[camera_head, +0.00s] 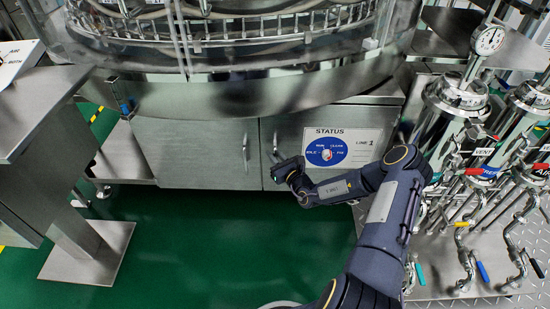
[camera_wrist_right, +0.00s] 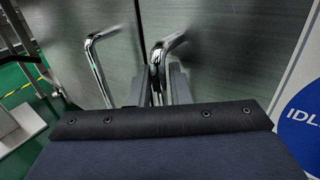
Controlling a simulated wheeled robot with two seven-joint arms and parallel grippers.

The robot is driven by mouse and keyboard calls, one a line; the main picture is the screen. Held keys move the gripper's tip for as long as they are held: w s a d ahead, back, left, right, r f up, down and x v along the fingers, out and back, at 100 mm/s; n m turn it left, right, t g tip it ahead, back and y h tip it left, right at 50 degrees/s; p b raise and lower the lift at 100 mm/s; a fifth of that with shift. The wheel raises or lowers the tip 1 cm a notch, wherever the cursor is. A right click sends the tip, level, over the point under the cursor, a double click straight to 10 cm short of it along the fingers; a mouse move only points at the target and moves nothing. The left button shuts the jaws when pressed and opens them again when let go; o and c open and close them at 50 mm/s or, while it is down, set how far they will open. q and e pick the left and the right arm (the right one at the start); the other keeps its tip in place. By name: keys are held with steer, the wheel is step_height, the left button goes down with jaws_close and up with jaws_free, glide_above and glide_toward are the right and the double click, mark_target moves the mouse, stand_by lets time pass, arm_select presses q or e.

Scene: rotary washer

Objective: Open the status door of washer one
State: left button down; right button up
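The status door (camera_head: 348,128) of the washer cabinet is shut and carries a white STATUS label with a blue dial (camera_head: 325,152) and "LINE 1". Its upright metal handle (camera_head: 276,143) is at the door's left edge. My right gripper (camera_head: 281,167) is at this handle, in front of the cabinet. In the right wrist view the bent chrome handle (camera_wrist_right: 157,62) stands between the two dark fingers (camera_wrist_right: 160,88), which sit close on either side of it. They look shut on it, though the contact is partly hidden. My left gripper is not in view.
The neighbouring cabinet door (camera_head: 200,155) is shut, and its handle (camera_wrist_right: 95,68) stands just left of the gripped one. A steel table (camera_head: 45,110) is at the left. Pipes, valves and a gauge (camera_head: 488,40) crowd the right. The green floor (camera_head: 200,240) in front is clear.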

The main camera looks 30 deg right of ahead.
steer(key=shift+w, duration=0.1)
steer(key=shift+c, duration=0.3)
jaws_close()
